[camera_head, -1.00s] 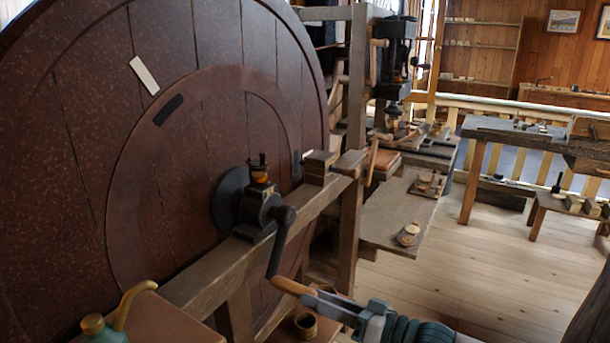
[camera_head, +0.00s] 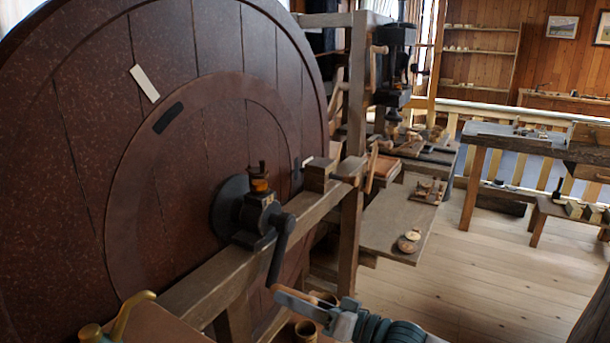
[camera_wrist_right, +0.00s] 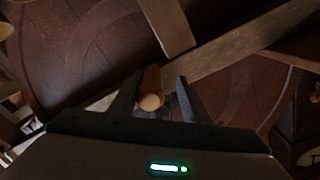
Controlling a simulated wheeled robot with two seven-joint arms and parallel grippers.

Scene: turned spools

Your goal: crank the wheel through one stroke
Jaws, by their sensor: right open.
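The large dark red-brown wheel (camera_head: 85,170) stands upright at the left of the head view. Its dark crank arm (camera_head: 281,248) hangs down from the hub. In the head view the wooden handle at its lower end is mostly hidden by my right gripper (camera_head: 288,299). In the right wrist view the rounded end of the wooden handle (camera_wrist_right: 150,101) shows between the two dark fingers of my right gripper (camera_wrist_right: 157,92). The fingers are open around the handle, one on each side; contact cannot be told. My left gripper is not in view.
A timber beam (camera_head: 180,289) runs in front of the wheel. A brass-spouted can (camera_head: 118,320) and a small wooden cup (camera_head: 306,330) stand at the bottom. A low bench (camera_head: 390,225) with small round pieces lies beyond. Open plank floor (camera_head: 480,270) lies to the right.

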